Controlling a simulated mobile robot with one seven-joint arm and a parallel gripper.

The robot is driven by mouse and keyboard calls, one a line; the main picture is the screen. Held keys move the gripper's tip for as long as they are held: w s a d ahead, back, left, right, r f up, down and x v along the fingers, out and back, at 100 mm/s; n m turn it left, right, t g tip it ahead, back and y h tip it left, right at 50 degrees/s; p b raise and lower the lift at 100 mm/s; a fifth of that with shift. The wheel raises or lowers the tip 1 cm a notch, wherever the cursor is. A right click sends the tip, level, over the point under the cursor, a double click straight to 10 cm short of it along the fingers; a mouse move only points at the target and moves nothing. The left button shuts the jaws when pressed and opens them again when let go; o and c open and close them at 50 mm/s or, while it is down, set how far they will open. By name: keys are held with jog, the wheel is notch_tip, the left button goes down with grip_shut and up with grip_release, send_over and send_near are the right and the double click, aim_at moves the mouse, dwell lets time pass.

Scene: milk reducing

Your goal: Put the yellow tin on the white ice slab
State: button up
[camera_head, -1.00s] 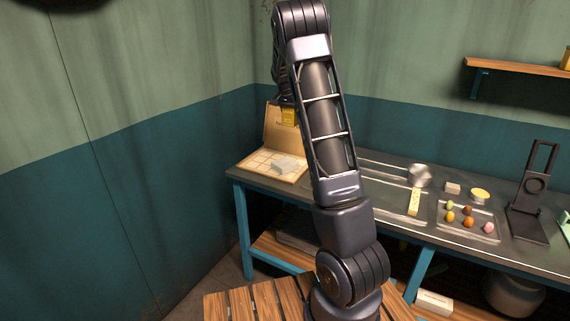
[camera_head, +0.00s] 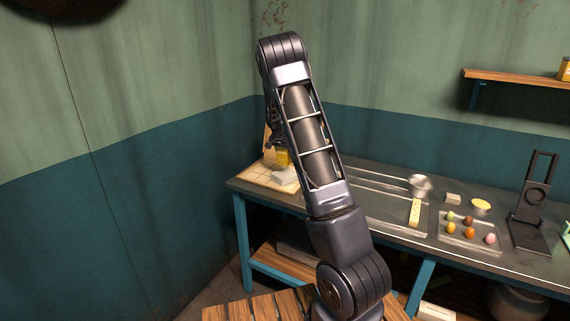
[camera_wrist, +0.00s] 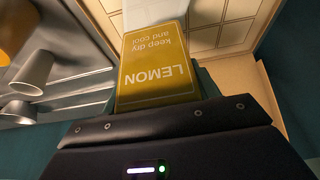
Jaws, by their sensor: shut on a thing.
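The yellow tin (camera_head: 282,157), lettered "LEMON" and "keep dry and cool", shows just above the white ice slab (camera_head: 285,176) at the left end of the counter. It also fills the middle of the wrist view (camera_wrist: 155,70), with the pale slab (camera_wrist: 152,10) beyond its far end. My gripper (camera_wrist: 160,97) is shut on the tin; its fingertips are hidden. My arm covers part of the tin and slab in the head view. I cannot tell whether the tin touches the slab.
The slab lies on a pale gridded board (camera_head: 258,174) with a raised tan back panel. To the right stand a metal cup (camera_head: 420,186), a tray of coloured eggs (camera_head: 447,244) and a black stand (camera_head: 530,205). Grey cylinders (camera_wrist: 33,72) show at left in the wrist view.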

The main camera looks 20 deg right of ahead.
aim_at(285, 162)
jog(key=shift+f, duration=2.6)
jog(key=shift+f, duration=0.1)
jog(key=o, duration=1.3)
jog(key=shift+f, duration=0.1)
